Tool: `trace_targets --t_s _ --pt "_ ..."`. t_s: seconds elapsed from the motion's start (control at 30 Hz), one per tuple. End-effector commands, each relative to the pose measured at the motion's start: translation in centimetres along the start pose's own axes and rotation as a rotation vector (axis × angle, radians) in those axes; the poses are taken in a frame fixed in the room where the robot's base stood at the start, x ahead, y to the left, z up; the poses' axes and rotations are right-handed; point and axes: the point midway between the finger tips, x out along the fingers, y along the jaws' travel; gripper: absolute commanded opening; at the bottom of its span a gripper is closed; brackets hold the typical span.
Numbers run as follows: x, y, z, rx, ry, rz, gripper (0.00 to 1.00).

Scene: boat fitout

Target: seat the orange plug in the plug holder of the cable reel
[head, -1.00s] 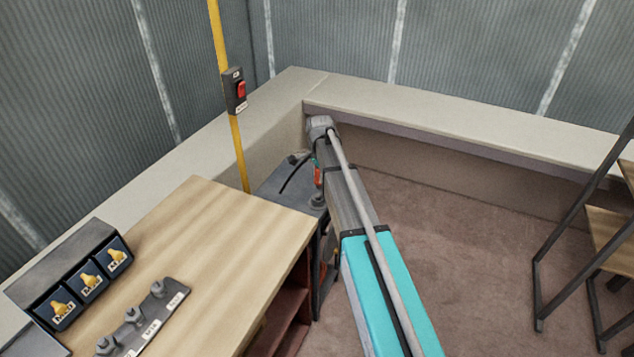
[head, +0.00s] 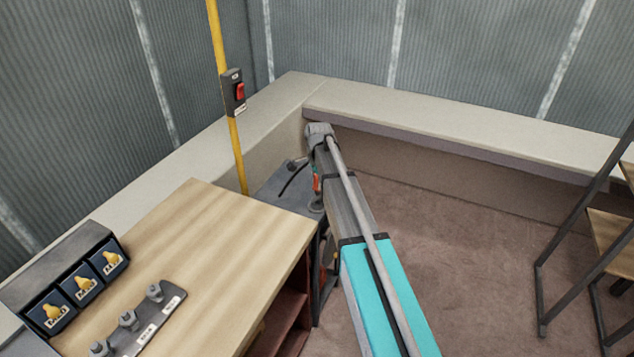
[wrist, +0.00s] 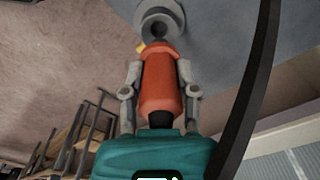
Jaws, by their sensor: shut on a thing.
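My gripper (wrist: 160,84) is shut on the orange plug (wrist: 161,88), one finger on each side of it. In the wrist view the plug's front end points at the round grey plug holder (wrist: 168,14) with a dark centre. The plug's end overlaps the holder's near edge; I cannot tell whether they touch. A small yellow bit shows beside the plug's end. In the head view a sliver of the orange plug (head: 316,184) shows above the grey holder (head: 316,206), mostly hidden by my arm. The holder stands on a grey top (head: 283,190), apparently the cable reel's.
A black cable (wrist: 245,90) curves down the wrist view's right side. A wooden worktop (head: 220,230) with a lever strip (head: 146,325) and yellow-switch box (head: 85,290) stands left. A yellow pole (head: 236,150) carries a red switch (head: 240,91). A dark-framed rack (head: 570,240) stands right; floor between is clear.

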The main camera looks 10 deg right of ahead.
Motion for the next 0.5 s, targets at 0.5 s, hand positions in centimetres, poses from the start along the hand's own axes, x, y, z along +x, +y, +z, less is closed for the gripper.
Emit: trace_targets --t_s 0.5 --pt "1.14 -0.01 0.08 -0.001 0.0 0.0 0.0"
